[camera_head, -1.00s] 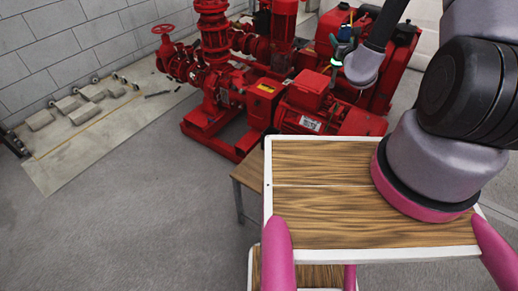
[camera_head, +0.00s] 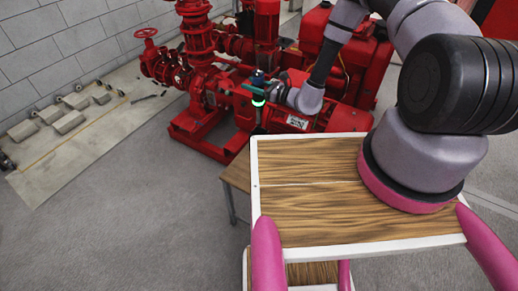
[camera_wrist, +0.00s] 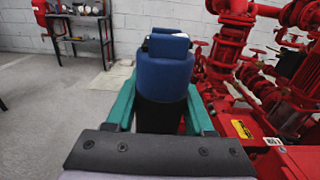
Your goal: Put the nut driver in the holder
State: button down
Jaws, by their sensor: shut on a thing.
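My gripper (camera_head: 256,90) is out over the floor, in front of the red pump set in the head view. In the wrist view its two teal fingers (camera_wrist: 162,108) are shut on a blue and black thing, seemingly the nut driver (camera_wrist: 166,72). Its blue end stands up between the fingers, and its black part is between and below them. In the head view the nut driver (camera_head: 258,78) is small and partly hidden by the gripper. I cannot make out the holder in either view.
A red pump set (camera_head: 210,110) stands behind my gripper. A small wooden table (camera_head: 237,174) is partly hidden behind my own platform. A dark workbench (camera_wrist: 78,32) stands by the wall in the wrist view. The grey floor (camera_head: 120,200) at left is clear.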

notch_tip(320, 180, down, 17)
dwell(0.7)
jog(key=shift+w+d+r, duration=0.1)
jog(key=shift+c, duration=1.4)
grip_release()
jog(key=v, duration=1.2)
